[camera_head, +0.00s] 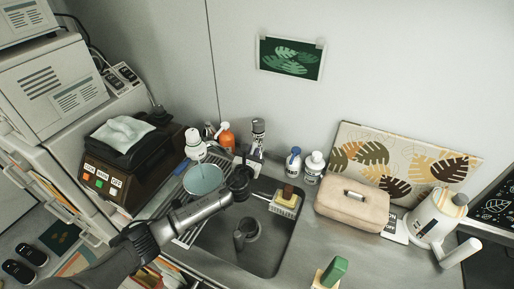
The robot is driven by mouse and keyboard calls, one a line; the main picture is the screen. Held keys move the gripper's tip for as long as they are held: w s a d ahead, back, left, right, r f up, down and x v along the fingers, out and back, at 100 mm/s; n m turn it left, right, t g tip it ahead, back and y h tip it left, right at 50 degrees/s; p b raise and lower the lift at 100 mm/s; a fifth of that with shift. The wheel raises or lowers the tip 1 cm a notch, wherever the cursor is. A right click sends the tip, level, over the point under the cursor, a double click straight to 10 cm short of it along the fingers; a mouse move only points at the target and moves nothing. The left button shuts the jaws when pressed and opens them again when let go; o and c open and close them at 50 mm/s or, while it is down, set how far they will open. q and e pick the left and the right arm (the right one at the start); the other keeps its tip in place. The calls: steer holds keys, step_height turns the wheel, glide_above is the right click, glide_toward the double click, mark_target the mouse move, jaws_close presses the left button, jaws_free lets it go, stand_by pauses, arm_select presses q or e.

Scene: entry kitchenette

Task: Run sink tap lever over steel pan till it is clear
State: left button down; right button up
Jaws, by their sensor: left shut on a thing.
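My left arm comes in from the lower left, and its gripper (241,181) is over the back left part of the sink. It is shut at the place of the tap lever, which its dark fingers mostly hide. A small grey steel vessel, which looks like the steel pan (251,228), stands in the sink basin (270,256), below and apart from the gripper. Its inside is dark, and I cannot tell what is in it. I cannot make out running water. My right gripper is out of view.
A pale blue round dish (203,178) is beside my arm on the left. Several bottles, including an orange one (226,136), stand behind the sink. A brush (286,199) is at its right rim. A beige case (352,204) and white kettle (433,218) are further right.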

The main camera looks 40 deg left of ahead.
arm_select(q)
steer(key=shift+s+a+m+t+h, duration=0.3)
steer(key=shift+a+m+t+h, duration=0.3)
steer(key=shift+m+h, duration=0.5)
steer(key=shift+a+h, duration=0.1)
steer(key=shift+h, duration=0.2)
steer(key=c, duration=0.9)
jaws_free()
steer(key=shift+c, duration=0.2)
steer(key=v, duration=1.3)
steer(key=shift+s, duration=0.4)
